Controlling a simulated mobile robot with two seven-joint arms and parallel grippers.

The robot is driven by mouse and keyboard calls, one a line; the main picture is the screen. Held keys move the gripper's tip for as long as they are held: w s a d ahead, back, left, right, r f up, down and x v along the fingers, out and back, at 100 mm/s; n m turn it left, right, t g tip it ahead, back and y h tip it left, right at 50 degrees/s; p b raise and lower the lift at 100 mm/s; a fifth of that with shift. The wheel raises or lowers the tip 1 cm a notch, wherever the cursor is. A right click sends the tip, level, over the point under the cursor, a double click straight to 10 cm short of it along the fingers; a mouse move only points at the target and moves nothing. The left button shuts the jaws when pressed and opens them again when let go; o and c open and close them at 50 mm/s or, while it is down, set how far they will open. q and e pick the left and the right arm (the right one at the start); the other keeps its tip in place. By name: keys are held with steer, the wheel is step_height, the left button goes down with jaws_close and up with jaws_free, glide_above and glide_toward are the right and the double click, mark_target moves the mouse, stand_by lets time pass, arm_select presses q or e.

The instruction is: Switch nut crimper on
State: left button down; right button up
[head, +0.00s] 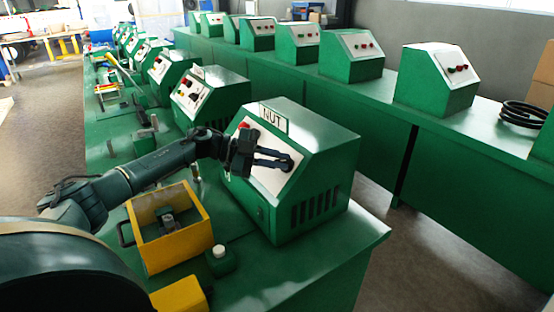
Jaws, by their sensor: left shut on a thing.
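The nut crimper (312,150) is a green box with vents in its side and a "NUT" label on top of its sloped pale front panel. It stands at the near end of the left green bench. A red button (244,126) shows at the panel's upper left. My left gripper (288,162) is at the panel, its two dark fingers pointing right and shut on a dark knob at the panel's right side. The fingers hide most of the knob, so I cannot tell its turn position. My right gripper is not in view.
A yellow open box (204,232) with a dark part inside stands on the bench below my left arm. A small green block with a white button (220,252) sits beside it. More green control boxes (212,97) line this bench and the bench behind.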

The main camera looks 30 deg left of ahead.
arm_select(q)
steer(key=m+g, duration=0.3)
steer(key=m, duration=0.1)
steer(key=shift+w+r+m, duration=0.1)
steer(key=shift+m, duration=0.2)
steer(key=shift+m+g+y, duration=0.8)
steer(key=shift+m, duration=0.2)
steer(key=c, duration=1.4)
jaws_free()
steer(key=shift+c, duration=0.2)
